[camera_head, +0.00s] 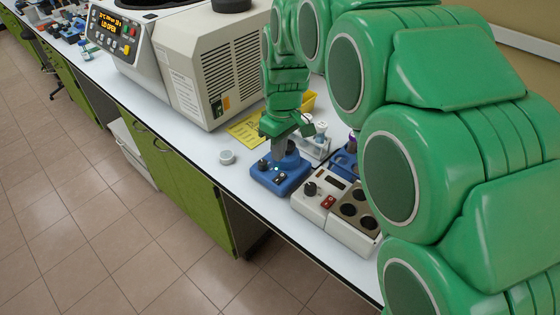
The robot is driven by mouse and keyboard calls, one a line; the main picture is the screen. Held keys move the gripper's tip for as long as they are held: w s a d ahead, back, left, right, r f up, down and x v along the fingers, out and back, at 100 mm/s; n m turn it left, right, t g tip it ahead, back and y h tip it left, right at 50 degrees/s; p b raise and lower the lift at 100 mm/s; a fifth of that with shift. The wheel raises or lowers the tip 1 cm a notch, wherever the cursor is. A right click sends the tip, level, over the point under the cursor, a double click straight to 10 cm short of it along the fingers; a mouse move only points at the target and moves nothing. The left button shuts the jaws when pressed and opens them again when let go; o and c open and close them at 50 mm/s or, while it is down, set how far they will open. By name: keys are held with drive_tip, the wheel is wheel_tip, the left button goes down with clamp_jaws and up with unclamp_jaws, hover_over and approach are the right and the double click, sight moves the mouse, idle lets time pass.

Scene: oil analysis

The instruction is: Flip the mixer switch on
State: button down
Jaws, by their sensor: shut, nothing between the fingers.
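A small blue mixer (279,175) stands on the white bench near its front edge. Its front face carries a dark knob, a small light and small switch-like parts. My gripper (278,156) comes down from above and is shut and empty. Its tip is at the top of the blue mixer, just behind the front panel. I cannot tell whether the tip touches it. The gripper hides part of the mixer's top, and the switch's position is too small to tell.
A beige device with round dark wells (343,210) stands right of the mixer. A large centrifuge (190,60) is at the back left. A small round lid (227,157) and a yellow sheet (246,133) lie left of the mixer. My green arm covers the right side.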

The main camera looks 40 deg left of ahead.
wheel_tip(320, 180, up, 6)
drive_tip(key=shift+s, duration=0.4)
drive_tip(key=shift+d+r, duration=0.1)
idle(0.4)
